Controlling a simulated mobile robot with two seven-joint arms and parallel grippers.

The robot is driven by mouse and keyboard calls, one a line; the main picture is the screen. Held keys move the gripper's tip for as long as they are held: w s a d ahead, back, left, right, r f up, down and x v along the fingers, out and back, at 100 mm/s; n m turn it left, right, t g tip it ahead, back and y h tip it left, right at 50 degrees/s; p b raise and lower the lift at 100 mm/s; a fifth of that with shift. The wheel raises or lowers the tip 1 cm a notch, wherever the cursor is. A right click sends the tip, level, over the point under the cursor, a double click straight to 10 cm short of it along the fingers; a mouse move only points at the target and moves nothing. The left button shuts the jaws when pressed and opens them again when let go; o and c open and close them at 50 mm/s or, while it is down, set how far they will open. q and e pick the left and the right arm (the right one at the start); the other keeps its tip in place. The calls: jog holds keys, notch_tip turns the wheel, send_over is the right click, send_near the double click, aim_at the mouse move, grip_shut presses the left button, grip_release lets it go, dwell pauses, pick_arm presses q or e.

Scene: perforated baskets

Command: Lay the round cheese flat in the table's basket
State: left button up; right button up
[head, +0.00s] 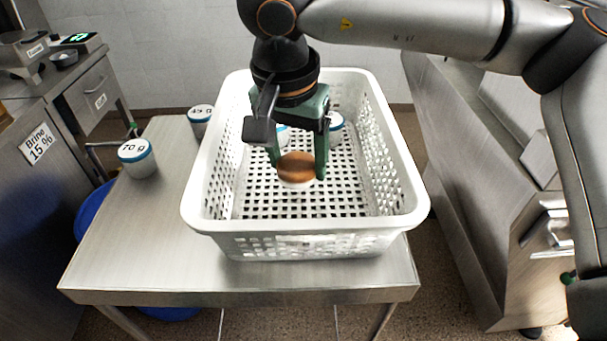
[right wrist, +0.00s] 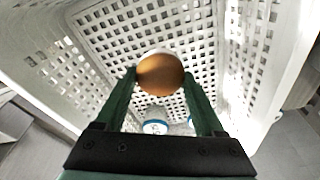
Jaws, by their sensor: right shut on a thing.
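The round cheese (head: 297,168) has an orange-brown top and a pale lower side. My right gripper (head: 298,163) points down into the white perforated basket (head: 322,240) on the metal table and is shut on the cheese. The right wrist view shows the cheese (right wrist: 160,73) between the green fingertips (right wrist: 162,80), with the basket's slotted floor and walls beyond. The cheese's brown face looks up toward the head camera. The gap between it and the basket floor is hard to judge. My left gripper is not in view.
Inside the basket, toward the back, stand white blue-rimmed tubs (head: 336,126), one partly hidden by my gripper. Outside it on the table (head: 130,240) stand tubs marked "70 g" (head: 137,156) and "45 g" (head: 200,119). The basket floor left and right of the cheese is clear.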

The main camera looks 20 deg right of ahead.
aim_at(304, 196)
jog(key=shift+w+d+f, duration=0.15)
jog(key=shift+d+f, duration=0.15)
jog(key=shift+f, duration=0.1)
jog(key=f, duration=0.3)
jog(key=shift+w+d+f, duration=0.1)
jog(key=shift+d+f, duration=0.05)
jog(key=shift+d, duration=0.1)
jog(key=shift+f, duration=0.15)
jog(key=shift+f, duration=0.1)
jog(key=shift+f+b, duration=0.2)
jog(key=shift+b, duration=0.1)
jog(key=o, duration=1.5)
jog(key=shift+r, duration=0.1)
jog(key=shift+o, duration=0.2)
jog(key=r, duration=0.4)
jog(key=s+a+r, duration=0.1)
jog(key=r, duration=0.3)
jog(key=r+p, duration=0.1)
jog(key=r, duration=0.3)
jog(key=shift+s+a+r, duration=0.1)
jog(key=shift+s+a, duration=0.1)
jog(key=shift+s, duration=0.2)
